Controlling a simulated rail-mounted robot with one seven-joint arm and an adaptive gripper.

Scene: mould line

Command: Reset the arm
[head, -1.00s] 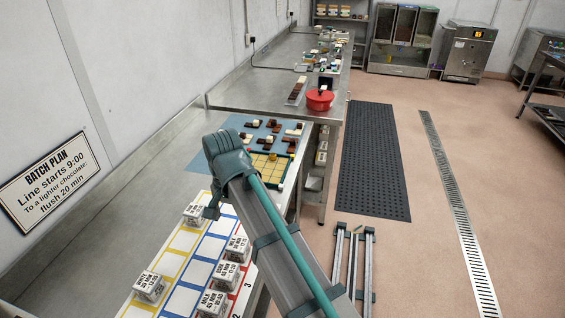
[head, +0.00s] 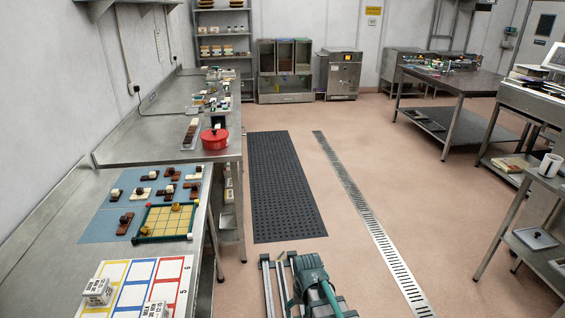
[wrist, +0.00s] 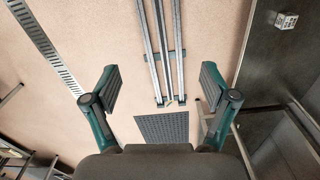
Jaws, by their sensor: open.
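My gripper (wrist: 160,88) shows in the wrist view with its two dark-padded fingers wide apart and nothing between them. It is above the pinkish floor, with rails in view between the fingers. In the head view a teal and grey part of my arm shows at the bottom, right of the bench and over the rails. I cannot make out the gripper's fingers in the head view.
The left bench carries a colour-striped board (head: 128,284) with labelled cubes, a yellow grid tray (head: 167,222) and a blue mat (head: 103,226). A red pot (head: 214,139) stands farther back. A black floor mat (head: 284,190) and drain (head: 368,220) lie on open floor.

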